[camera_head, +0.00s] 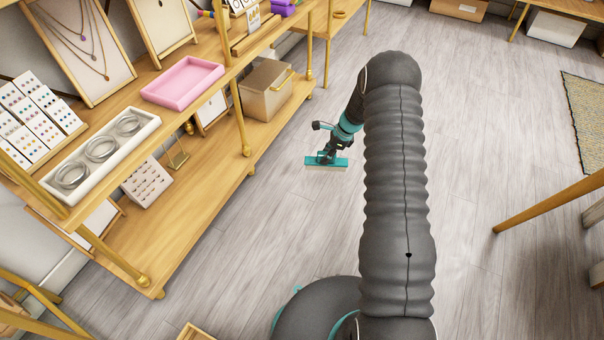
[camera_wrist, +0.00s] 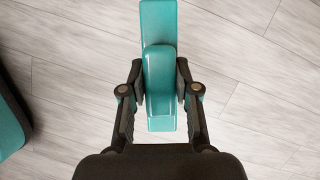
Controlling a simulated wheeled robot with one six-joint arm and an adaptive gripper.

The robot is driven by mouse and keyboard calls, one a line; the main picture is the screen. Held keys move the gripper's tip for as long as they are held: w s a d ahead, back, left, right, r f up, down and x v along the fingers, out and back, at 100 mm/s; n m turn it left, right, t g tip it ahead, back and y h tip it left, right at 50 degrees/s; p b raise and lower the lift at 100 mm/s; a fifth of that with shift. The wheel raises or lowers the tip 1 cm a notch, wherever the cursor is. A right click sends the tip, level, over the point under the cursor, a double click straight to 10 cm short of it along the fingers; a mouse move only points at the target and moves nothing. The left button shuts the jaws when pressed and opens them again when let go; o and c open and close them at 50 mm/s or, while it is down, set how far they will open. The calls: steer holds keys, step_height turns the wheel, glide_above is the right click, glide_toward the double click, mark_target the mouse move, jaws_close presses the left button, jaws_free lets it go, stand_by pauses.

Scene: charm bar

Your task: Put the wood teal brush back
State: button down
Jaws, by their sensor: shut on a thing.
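The teal brush (camera_head: 334,163) hangs from my gripper (camera_head: 326,152) above the grey plank floor, to the right of the shelf unit. It has a flat teal top with a pale edge below. In the wrist view the brush (camera_wrist: 160,65) lies between the two dark fingers of my gripper (camera_wrist: 161,90), which are shut on its raised teal grip. The underside of the brush is hidden in the wrist view. In the head view the fingers are small and partly hidden by my wrist.
A wooden shelf unit (camera_head: 200,219) with gold posts fills the left. Its top holds a pink tray (camera_head: 182,82) and a white tray of bangles (camera_head: 66,196). A beige box (camera_head: 266,92) stands on the lower shelf. The floor (camera_head: 300,235) around the brush is clear. A rug (camera_head: 588,115) lies at right.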

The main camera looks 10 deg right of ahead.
steer(key=w+d+f+m+t+h, duration=0.25)
steer(key=w+f+m, duration=0.3)
steer(key=m, duration=0.35)
steer(key=shift+y, duration=0.25)
steer(key=shift+w+a+f+b, duration=0.35)
steer(key=shift+w+a+f, duration=0.8)
steer(key=shift+a+f, duration=0.45)
steer(key=shift+w+a+f+b, duration=0.3)
steer(key=shift+w+a+f, duration=1)
steer(key=shift+f, duration=0.35)
steer(key=shift+w+a+f+b, duration=0.35)
steer(key=shift+w+a+f, duration=0.7)
steer(key=shift+a+f, duration=0.6)
steer(key=shift+f, duration=0.15)
steer(key=c, duration=0.8)
jaws_free()
steer(key=shift+c, duration=0.2)
